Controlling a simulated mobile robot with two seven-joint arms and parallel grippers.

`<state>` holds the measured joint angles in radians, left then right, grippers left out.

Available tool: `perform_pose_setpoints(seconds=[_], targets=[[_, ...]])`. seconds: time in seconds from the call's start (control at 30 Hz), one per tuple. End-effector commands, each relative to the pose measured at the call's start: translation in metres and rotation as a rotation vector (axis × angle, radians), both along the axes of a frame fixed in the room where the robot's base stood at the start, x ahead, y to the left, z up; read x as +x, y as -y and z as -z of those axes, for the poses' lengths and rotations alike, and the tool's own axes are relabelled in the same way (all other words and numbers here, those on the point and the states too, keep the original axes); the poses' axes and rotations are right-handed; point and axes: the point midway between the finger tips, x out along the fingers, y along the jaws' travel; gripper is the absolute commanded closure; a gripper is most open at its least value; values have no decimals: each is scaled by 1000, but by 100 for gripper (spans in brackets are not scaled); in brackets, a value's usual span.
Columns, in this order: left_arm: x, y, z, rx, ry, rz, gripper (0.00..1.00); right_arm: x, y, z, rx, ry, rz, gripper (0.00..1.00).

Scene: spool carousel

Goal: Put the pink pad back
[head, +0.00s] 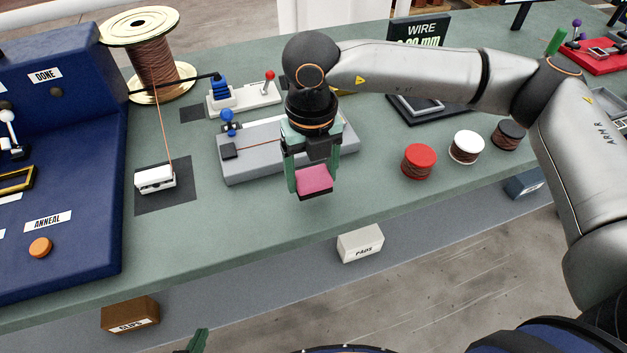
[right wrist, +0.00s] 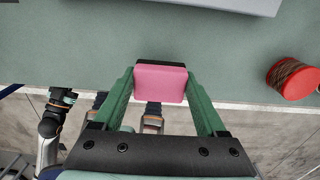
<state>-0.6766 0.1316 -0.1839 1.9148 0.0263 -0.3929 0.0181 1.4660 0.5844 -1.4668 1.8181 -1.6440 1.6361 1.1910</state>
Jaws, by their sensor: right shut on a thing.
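The pink pad (head: 314,179) has a pink top and a dark underside. My right gripper (head: 312,184) is shut on it, with a green finger at each side, in front of the grey block with the blue knob. In the right wrist view the pad (right wrist: 160,83) sits between the two fingertips. A pale holder labelled PADS (head: 360,244) is at the table's front edge, below and right of the pad. Its inside cannot be made out. Part of my left gripper (head: 198,341) shows at the bottom edge of the head view; its jaws cannot be judged.
The grey block (head: 248,158) stands behind the pad. Red (head: 419,161), white (head: 466,147) and black (head: 509,135) spools stand to the right. A large copper wire spool (head: 152,60) and blue machine (head: 60,200) are left. A CLIPS holder (head: 130,314) is at the front left.

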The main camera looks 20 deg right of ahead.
Motion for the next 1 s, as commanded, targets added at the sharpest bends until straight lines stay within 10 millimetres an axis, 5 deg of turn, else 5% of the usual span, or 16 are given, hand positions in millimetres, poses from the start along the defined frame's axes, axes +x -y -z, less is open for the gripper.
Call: perform_pose_setpoints(seconds=[0.3, 0.73, 0.77, 1.0], targets=[[-1, 0, -8, 1, -5, 0, 100, 6, 5, 37, -1, -1, 2, 78], [-2, 0, -1, 1, -5, 0, 100, 6, 5, 45, 0, 1, 2, 78], [-2, 0, -3, 1, -6, 0, 100, 6, 5, 43, 0, 0, 2, 23], [-2, 0, -3, 1, -5, 0, 100, 6, 5, 42, 0, 0, 2, 0]])
